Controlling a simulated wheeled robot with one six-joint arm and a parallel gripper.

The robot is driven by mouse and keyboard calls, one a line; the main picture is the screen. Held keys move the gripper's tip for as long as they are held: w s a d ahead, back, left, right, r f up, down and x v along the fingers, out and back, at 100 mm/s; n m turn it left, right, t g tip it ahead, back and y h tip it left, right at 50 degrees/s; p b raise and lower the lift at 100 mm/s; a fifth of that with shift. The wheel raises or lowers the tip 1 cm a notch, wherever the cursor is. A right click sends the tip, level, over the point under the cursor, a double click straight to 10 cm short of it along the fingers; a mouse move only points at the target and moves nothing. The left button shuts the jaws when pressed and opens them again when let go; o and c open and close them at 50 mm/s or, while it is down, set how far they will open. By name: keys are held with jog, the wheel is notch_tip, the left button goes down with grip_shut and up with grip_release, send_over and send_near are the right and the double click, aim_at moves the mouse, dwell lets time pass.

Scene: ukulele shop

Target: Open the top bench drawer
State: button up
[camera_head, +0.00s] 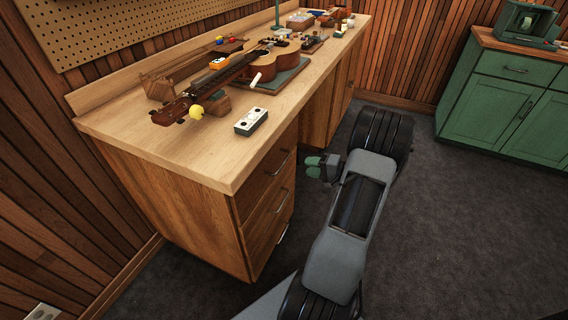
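The wooden workbench (150,130) has a stack of drawers in its near end, facing right. The top bench drawer (264,182) is at the upper level just under the bench top and looks closed, with a thin metal handle (278,164) across its front. My gripper (312,166) has green fingertips and is to the right of that handle, pointing left toward the bench. It looks apart from the drawer and holds nothing that I can see. The gap between its fingertips is too small in view to judge.
Two lower drawers (268,212) with similar handles sit below. On the bench lie a ukulele (268,68), a small white-topped block (250,121) near the front edge and several small tools. A green cabinet (505,95) stands at the right. Dark floor (450,230) is clear on the right.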

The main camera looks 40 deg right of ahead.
aim_at(284, 161)
jog(key=x, duration=1)
jog(key=shift+w+a+f, duration=0.1)
jog(key=shift+w+a, duration=0.15)
jog(key=shift+w, duration=0.1)
grip_shut()
